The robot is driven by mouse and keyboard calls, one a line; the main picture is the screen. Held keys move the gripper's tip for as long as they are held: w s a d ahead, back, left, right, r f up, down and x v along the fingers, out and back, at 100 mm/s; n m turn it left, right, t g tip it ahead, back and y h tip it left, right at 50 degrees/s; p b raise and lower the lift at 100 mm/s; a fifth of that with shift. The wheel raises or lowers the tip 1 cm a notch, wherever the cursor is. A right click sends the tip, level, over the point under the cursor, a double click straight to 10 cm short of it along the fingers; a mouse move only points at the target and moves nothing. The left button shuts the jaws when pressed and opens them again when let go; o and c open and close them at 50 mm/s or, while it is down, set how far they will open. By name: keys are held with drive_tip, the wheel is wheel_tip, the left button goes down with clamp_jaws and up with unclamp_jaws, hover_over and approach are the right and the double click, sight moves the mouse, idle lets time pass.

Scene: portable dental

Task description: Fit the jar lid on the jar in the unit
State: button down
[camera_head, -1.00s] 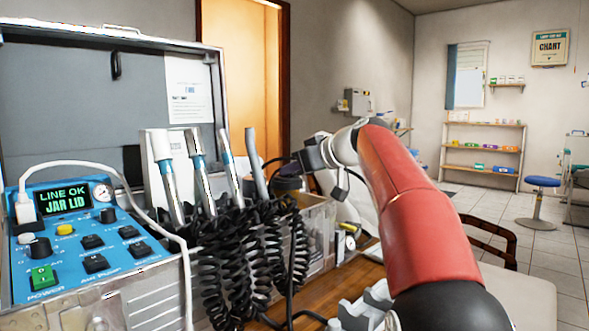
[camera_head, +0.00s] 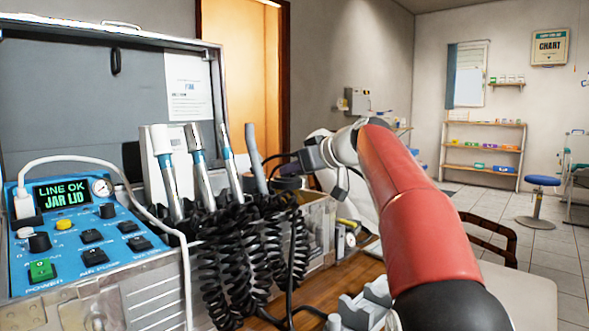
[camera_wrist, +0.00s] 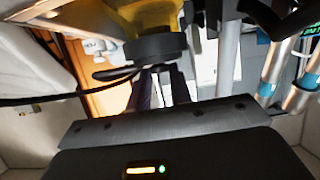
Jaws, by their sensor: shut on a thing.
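In the wrist view, a black round jar lid (camera_wrist: 155,47) lies at the tips of my gripper (camera_wrist: 160,72), whose two dark fingers are shut on it. The amber-yellow jar (camera_wrist: 148,15) is directly against the lid's far side in this tilted view; whether the lid is fully seated cannot be told. In the head view, my gripper (camera_head: 296,161) is at the unit's right end, behind the coiled hoses. A dark round shape there, likely the lid (camera_head: 287,183), shows just below it. The jar is hidden in that view.
The unit's blue control panel (camera_head: 75,240) reads "LINE OK, JAR LID". Upright handpieces (camera_head: 198,165) and black coiled hoses (camera_head: 235,255) stand close left of my gripper. A grey holder (camera_head: 362,305) sits on the wooden table (camera_head: 335,285). A dark cable passes near the lid.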

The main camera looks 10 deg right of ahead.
drive_tip(key=shift+f, duration=0.15)
drive_tip(key=c, duration=1.2)
unclamp_jaws()
drive_tip(key=v, duration=0.8)
drive_tip(key=shift+b, duration=0.3)
